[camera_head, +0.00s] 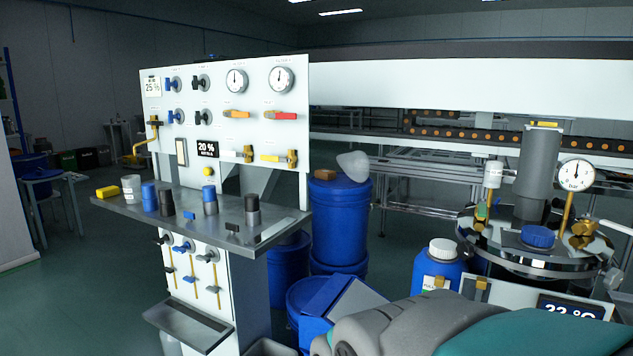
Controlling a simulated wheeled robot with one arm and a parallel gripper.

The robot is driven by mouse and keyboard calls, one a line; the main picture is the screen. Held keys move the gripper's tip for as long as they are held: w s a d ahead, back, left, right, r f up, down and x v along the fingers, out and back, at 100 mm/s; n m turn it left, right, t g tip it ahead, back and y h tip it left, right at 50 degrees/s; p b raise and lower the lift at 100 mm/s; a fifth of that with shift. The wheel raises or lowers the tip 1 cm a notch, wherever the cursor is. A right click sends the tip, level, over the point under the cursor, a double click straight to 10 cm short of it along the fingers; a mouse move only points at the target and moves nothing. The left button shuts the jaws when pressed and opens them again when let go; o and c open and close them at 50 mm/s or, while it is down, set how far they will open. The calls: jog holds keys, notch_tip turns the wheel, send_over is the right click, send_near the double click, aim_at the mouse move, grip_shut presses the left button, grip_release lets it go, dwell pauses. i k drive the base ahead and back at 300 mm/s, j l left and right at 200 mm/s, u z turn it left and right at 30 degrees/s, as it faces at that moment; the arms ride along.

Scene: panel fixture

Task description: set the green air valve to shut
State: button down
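A small green handle (481,211) stands about upright on a brass-coloured fitting at the left of the metal vessel lid (510,258). It is the only green valve handle I can make out, and it is too small to tell its setting for sure. A white-topped cylinder (493,176) stands just above and behind it. My gripper is not in view; only grey and teal parts of my arm show at the bottom right, below and in front of the vessel.
A pressure gauge (576,174), a grey column (535,165) and a blue cap (538,236) crowd the lid. A blue bottle (438,266) stands left of it. The white valve panel (222,135) and its shelf (190,216) stand at left. Blue drums (340,220) stand between.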

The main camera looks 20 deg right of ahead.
aim_at(481, 206)
jog(key=z, duration=1.9)
